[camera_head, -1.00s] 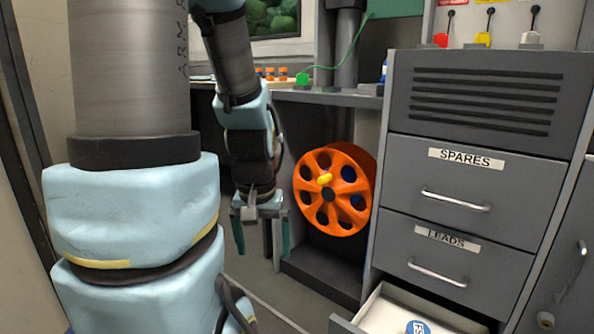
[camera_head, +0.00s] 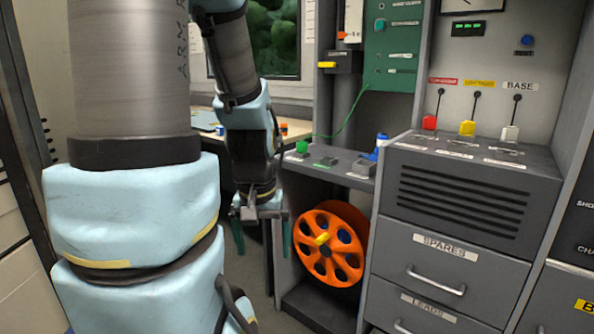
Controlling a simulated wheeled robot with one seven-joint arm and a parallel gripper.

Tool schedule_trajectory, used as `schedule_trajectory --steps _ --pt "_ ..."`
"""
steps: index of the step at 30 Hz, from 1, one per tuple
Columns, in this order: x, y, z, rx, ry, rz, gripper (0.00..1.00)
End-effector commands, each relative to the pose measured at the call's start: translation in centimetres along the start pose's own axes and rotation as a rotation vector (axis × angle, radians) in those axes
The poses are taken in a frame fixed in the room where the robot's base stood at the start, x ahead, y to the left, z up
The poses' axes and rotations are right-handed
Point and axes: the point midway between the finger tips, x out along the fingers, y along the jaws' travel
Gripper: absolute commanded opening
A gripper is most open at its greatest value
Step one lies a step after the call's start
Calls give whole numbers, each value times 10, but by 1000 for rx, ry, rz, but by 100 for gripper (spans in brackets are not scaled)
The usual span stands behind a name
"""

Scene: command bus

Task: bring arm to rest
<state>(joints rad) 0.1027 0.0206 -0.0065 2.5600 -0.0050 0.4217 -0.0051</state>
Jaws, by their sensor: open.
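My arm (camera_head: 140,215) hangs down at the left of the head view, with pale blue joint covers and a grey metal link. My gripper (camera_head: 262,245) points downward near the middle of the view. Its two green fingers are apart, with nothing seen between them. The gripper is in front of and to the left of an orange reel (camera_head: 330,250), and no contact between them can be seen.
A grey drawer cabinet (camera_head: 465,195) stands at right, with SPARES (camera_head: 445,246) and LEADS drawers. A shelf (camera_head: 335,172) holds a green plug with a green cable and a blue item. A desk (camera_head: 300,130) is behind my arm. Floor shows below my gripper.

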Motion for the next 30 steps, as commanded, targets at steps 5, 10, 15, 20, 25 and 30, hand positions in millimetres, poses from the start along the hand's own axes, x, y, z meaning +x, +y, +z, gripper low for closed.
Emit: schedule_trajectory --steps 5,10,15,20,25,30 --pt "-59 0 -8 0 0 0 100" --pt "-101 0 -14 0 0 0 100" --pt "-142 0 -20 0 0 0 100" --pt "-167 1 -24 0 0 0 100" --pt "-170 1 -24 0 0 0 100" --pt "-168 1 -24 0 0 0 100"
